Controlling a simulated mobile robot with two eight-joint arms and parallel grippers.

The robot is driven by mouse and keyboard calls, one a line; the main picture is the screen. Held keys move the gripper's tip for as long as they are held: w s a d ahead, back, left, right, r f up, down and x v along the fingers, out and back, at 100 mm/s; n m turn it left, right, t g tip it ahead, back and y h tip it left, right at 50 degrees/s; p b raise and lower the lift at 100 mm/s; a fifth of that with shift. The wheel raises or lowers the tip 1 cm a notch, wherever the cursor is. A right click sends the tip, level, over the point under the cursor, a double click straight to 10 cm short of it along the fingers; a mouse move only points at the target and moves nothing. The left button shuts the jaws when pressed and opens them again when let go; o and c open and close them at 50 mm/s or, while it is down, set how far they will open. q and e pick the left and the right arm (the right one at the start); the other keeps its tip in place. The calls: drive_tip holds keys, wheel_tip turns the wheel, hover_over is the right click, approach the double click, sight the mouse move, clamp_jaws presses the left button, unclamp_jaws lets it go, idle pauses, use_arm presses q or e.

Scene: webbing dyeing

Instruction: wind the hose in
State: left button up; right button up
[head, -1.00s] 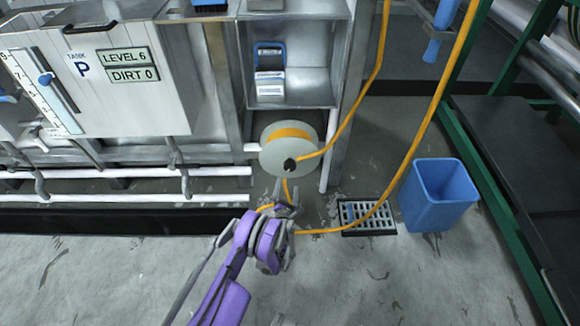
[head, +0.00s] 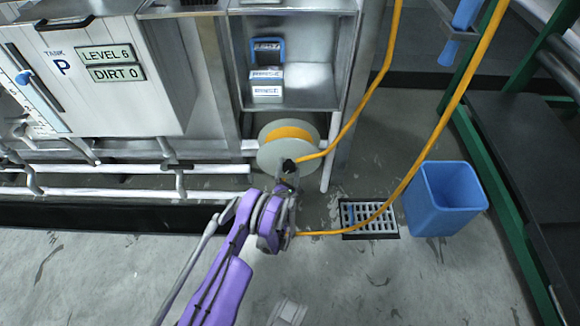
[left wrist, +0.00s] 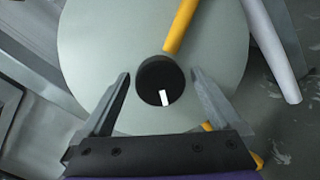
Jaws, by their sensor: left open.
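The hose reel (head: 272,157) is a pale grey-green disc with orange hose wound on its drum, low under the metal shelf unit. Its black knob (head: 289,166) sits on the disc's face; in the left wrist view the knob (left wrist: 160,80) has a white mark. The orange hose (head: 440,128) runs from the reel upward and also loops down to the floor by the drain. My left gripper (head: 287,180) is at the knob; in the left wrist view its open fingers (left wrist: 161,95) lie on either side of the knob, apart from it. My right gripper is not in view.
A blue bin (head: 445,200) stands right of the floor drain (head: 368,219), which the hose crosses. White pipes (head: 120,192) run low along the tank at left. A green frame (head: 500,190) stands at far right. The front floor is mostly clear.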

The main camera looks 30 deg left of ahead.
use_arm(q)
drive_tip(key=shift+s, duration=0.1)
drive_tip(key=c, duration=1.4)
drive_tip(key=shift+o, duration=0.2)
drive_tip(key=shift+m, duration=0.4)
drive_tip(key=m, duration=0.4)
drive_tip(key=shift+r+g, duration=0.1)
drive_tip(key=shift+g, duration=0.3)
drive_tip(key=m, duration=0.5)
drive_tip(key=shift+g+p, duration=0.3)
drive_tip(key=m, duration=0.5)
drive_tip(key=shift+d+y, duration=0.1)
drive_tip(key=shift+y, duration=0.3)
drive_tip(key=m+g, duration=0.1)
drive_tip(key=m, duration=0.4)
drive_tip(key=shift+y, duration=0.4)
drive_tip(key=shift+m, duration=0.3)
